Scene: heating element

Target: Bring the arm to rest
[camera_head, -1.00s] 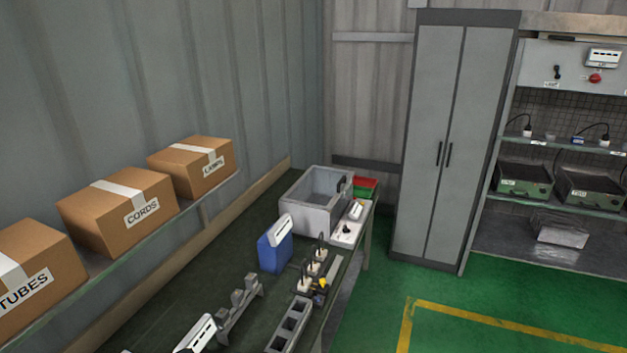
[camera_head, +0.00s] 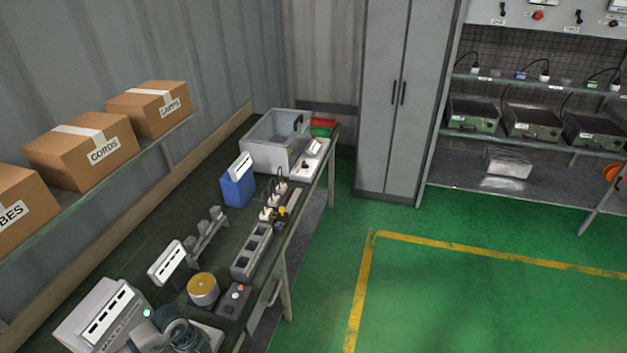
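Neither of my grippers nor my arms shows in the head view. I cannot tell from this frame how the arms are posed or whether the grippers hold anything. The long dark workbench (camera_head: 150,225) runs from the lower left to the back wall. On its near end stands a grey machine (camera_head: 105,318) with a white label, a small green light and a dark round part, cut off by the bottom edge.
A grey block with square openings (camera_head: 252,252), plugs (camera_head: 270,207), a blue container (camera_head: 238,188) and a grey bin (camera_head: 275,142) line the bench. Cardboard boxes (camera_head: 82,150) sit on a wall shelf. A cabinet (camera_head: 405,100) and a rack (camera_head: 520,180) stand behind. The green floor (camera_head: 460,300) is clear.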

